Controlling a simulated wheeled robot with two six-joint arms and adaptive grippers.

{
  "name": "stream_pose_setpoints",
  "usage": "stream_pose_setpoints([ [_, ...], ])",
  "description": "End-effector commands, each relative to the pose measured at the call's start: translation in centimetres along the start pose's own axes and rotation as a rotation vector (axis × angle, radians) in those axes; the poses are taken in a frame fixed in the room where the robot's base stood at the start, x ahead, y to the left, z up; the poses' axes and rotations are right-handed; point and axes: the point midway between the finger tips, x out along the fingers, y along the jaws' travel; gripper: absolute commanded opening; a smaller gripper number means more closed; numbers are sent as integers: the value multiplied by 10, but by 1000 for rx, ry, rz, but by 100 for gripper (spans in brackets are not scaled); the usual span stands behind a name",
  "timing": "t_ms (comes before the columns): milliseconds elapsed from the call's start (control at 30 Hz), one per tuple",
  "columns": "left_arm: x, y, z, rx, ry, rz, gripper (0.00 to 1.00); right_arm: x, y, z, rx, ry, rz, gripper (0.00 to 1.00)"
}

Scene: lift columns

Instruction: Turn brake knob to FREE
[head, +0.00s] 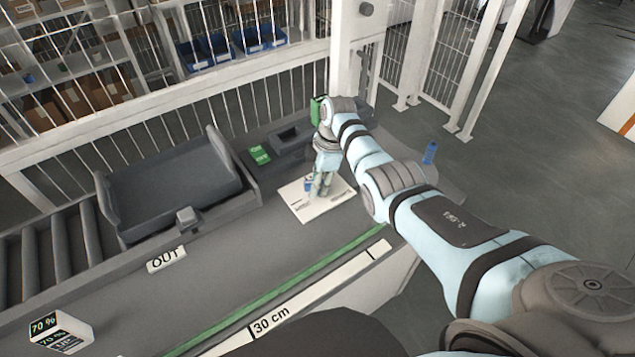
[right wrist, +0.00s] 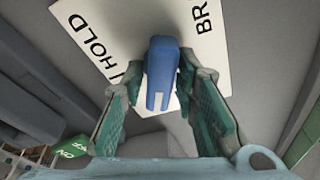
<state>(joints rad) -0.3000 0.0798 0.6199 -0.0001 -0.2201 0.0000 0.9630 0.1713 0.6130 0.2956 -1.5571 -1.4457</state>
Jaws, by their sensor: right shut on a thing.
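The brake knob (right wrist: 161,65) is blue with a white mark on its near end. It stands on a white label plate (right wrist: 218,62) that reads "HOLD" and "BR…"; the rest of the lettering is out of view or hidden. The plate also shows in the head view (head: 326,209), and a bit of the blue knob shows at my fingers. My right gripper (head: 318,188) points down over the plate. In the right wrist view its two green-padded fingers stand on either side of the knob, shut on it. My left gripper is not in view.
A grey tray (head: 170,185) sits on the conveyor left of the plate. A 30 cm strip (head: 290,312) runs along the front edge. A fence stands behind.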

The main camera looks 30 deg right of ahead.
Motion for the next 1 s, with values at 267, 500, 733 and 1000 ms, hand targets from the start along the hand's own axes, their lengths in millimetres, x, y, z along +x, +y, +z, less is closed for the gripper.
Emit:
stream_pose_setpoints([
  [267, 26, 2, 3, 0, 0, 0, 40, 6, -2, 1, -200, 1, -47, 12],
  [500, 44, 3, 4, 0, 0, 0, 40, 6, -2, 1, -352, 2, -78, 12],
  [733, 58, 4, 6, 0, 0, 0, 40, 6, -2, 1, -472, 2, -104, 12],
  [1000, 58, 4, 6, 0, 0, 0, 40, 3, -3, 1, -493, 2, -110, 12],
])
